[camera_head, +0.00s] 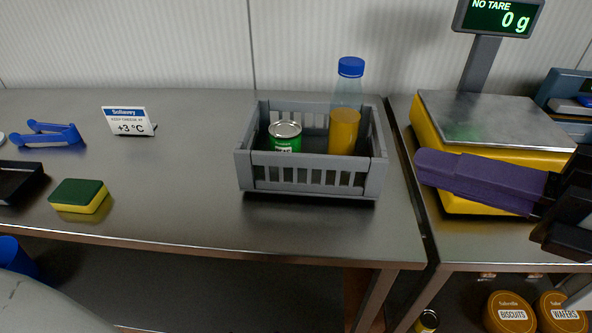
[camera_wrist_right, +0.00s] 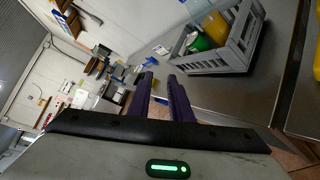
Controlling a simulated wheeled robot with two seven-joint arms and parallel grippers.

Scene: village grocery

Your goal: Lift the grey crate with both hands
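The grey slatted crate (camera_head: 312,176) stands upright on the metal counter, near its right end. Inside it are a green-labelled can (camera_head: 285,138) and a blue-capped bottle (camera_head: 345,110) with orange contents. My right gripper (camera_head: 428,166), with purple fingers, is to the right of the crate, in front of the scale, and apart from the crate. In the right wrist view its two fingers (camera_wrist_right: 161,78) are spread with an empty gap between them, and the crate (camera_wrist_right: 232,52) shows up and to the right of them. My left gripper is not in view.
A yellow scale (camera_head: 490,120) stands right of the crate, behind my right gripper. A sponge (camera_head: 79,196), price sign (camera_head: 128,121), blue item (camera_head: 47,134) and black tray (camera_head: 18,180) lie at left. The counter (camera_head: 190,185) left of the crate is clear.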

